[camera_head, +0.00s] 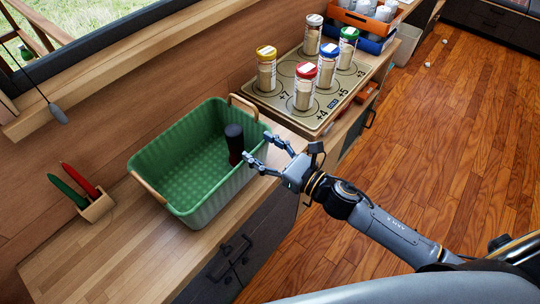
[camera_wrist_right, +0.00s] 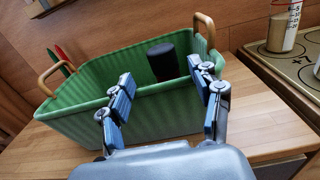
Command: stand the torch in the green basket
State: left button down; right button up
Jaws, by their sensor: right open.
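The green basket (camera_head: 190,208) with wooden handles stands on the wooden counter; its near wall also shows in the right wrist view (camera_wrist_right: 70,122). The torch (camera_head: 235,145) has a black upper part and a dark red lower part. It stands roughly upright inside the basket, near the right end; its black top shows above the rim in the right wrist view (camera_wrist_right: 162,62). My right gripper (camera_head: 258,150) is open and empty at the basket's near right rim, its fingers pointing toward the torch with a gap between. My left gripper is not in view.
A board (camera_head: 318,118) with several spice jars stands just beyond the basket. A small wooden holder (camera_head: 97,207) with a green and a red pen sits to the left. Orange and blue trays (camera_head: 360,22) are at the back. The front left counter is bare.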

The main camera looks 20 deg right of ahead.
jog(key=shift+v, duration=1.35)
